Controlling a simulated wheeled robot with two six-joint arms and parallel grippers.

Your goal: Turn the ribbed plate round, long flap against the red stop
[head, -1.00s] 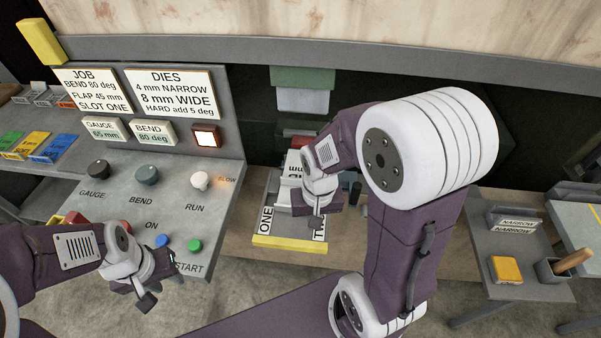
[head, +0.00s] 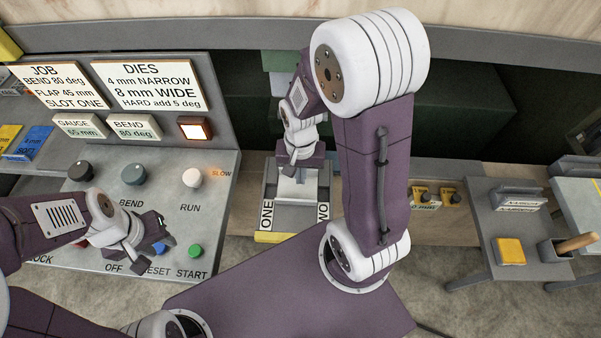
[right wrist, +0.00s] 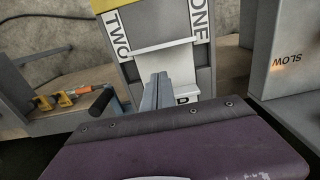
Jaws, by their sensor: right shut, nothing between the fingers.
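A pale grey plate (head: 298,187) lies between the slot strips marked ONE and TWO. In the right wrist view the plate (right wrist: 180,62) shows a white upright edge across it; its ribs are not clear. My right gripper (head: 291,170) is above its far part. In the right wrist view its fingers (right wrist: 155,92) are together and empty, pointing at the plate; I cannot tell whether they touch it. My left gripper (head: 150,243) hangs over the control panel, fingers apart and empty. I cannot make out the red stop; my right arm covers the area behind the plate.
The control panel (head: 110,230) with knobs and buttons stands left of the slots. A yellow strip (head: 282,237) marks the slots' front edge. At right a side table (head: 515,225) holds a yellow block (head: 509,251) and a holder with a wooden handle (head: 575,243).

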